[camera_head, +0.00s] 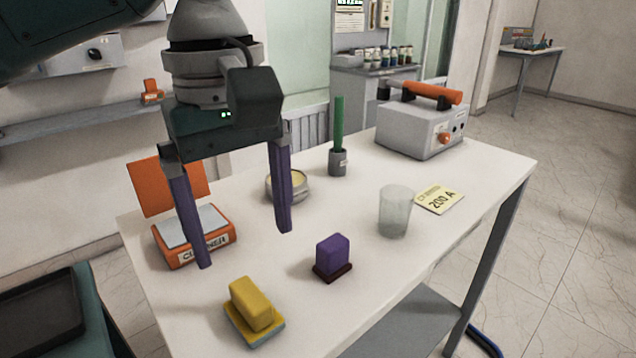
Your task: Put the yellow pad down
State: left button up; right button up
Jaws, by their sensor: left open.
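The yellow pad (251,306) is a small yellow block on a yellow and light-blue base. It rests on the white table (300,334) near its front left edge. My left gripper (244,250) hangs above the table with its two purple fingers spread wide and nothing between them. The fingers are behind the pad in the picture and appear apart from it. My right gripper is not in view.
A purple pad (332,256) sits right of the yellow one.

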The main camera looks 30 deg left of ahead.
pick_arm(q)
jog(key=s+d+f+m+t+h, duration=0.2)
jog(key=s+d+f+m+h, duration=0.1)
jog(key=s+d+f+m, duration=0.5)
jog(key=s+a+m+t+y, duration=0.1)
jog(key=s+a+m+y, duration=0.2)
jog(key=s+a+m, duration=0.3)
jog(key=shift+s+f, duration=0.35)
jog(key=shift+s, duration=0.5)
jog(key=shift+r, duration=0.1)
